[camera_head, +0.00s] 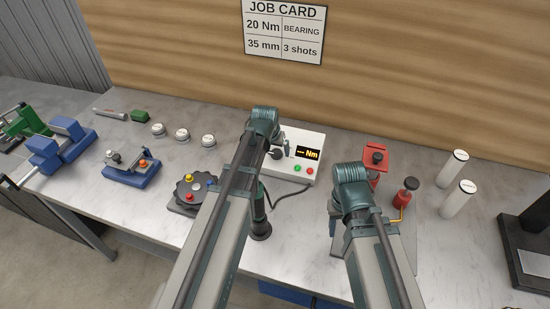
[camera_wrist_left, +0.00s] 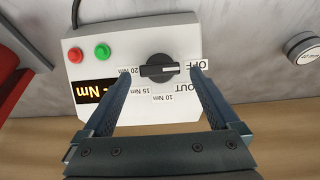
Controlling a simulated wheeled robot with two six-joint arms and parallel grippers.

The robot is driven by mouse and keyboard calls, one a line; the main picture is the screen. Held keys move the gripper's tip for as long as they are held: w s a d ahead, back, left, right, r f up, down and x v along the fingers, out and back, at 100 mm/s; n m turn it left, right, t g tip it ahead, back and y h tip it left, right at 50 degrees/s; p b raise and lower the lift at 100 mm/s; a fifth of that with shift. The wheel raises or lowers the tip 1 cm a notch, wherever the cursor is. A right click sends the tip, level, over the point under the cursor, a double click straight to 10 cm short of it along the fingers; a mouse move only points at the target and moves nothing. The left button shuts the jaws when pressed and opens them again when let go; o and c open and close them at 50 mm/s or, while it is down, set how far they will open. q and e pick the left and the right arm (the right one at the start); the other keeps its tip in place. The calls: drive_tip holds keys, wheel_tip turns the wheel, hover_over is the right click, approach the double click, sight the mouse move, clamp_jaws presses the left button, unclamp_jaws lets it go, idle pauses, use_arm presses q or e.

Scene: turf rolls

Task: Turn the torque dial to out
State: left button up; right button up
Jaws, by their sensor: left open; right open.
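The torque dial (camera_wrist_left: 158,68) is a black knob on a white controller box (camera_wrist_left: 185,36). Its white mark points to the right in the left wrist view, toward the OFF label. The OUT label (camera_wrist_left: 187,88) is beside OFF, followed by 10, 15 and 20 Nm. My left gripper (camera_wrist_left: 120,68) is open, its fingers apart on either side of the dial and holding nothing. In the head view my left gripper (camera_head: 281,143) is over the box and partly hides the dial. My right gripper (camera_head: 340,208) is open near a grey plate, its fingers mostly hidden by its wrist.
The box's display (camera_head: 308,154) reads dashes and Nm, with green and red buttons below. A job card (camera_head: 284,30) hangs behind. A dark turret with coloured knobs (camera_head: 195,188) is left, red tools (camera_head: 375,158) and white cylinders (camera_head: 453,168) right. A cable leaves the box.

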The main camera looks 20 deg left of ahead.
use_arm(q)
drive_tip(key=shift+w+f, duration=0.2)
drive_tip(key=shift+f, duration=0.35)
use_arm(e)
drive_tip(key=shift+f, duration=0.5)
use_arm(q)
drive_tip(key=shift+c, duration=0.3)
drive_tip(key=c, duration=1.3)
drive_tip(key=m, duration=0.1)
drive_tip(key=m+y, duration=0.1)
drive_tip(key=m, duration=0.1)
drive_tip(key=shift+s+d+m+b, duration=0.15)
drive_tip(key=shift+d+m+b, duration=0.15)
drive_tip(key=shift+b, duration=0.1)
use_arm(e)
drive_tip(key=shift+f, duration=0.25)
use_arm(q)
drive_tip(key=shift+s+d+f+m+t+y+b, duration=0.1)
drive_tip(key=shift+m+t+y+b, duration=0.25)
drive_tip(key=shift+m, duration=0.65)
drive_tip(key=shift+m+t+y+b, duration=0.1)
drive_tip(key=shift+m+y+b, duration=0.1)
drive_tip(key=shift+m+y, duration=0.6)
use_arm(e)
drive_tip(key=shift+f, duration=0.55)
use_arm(q)
drive_tip(key=shift+m, duration=0.4)
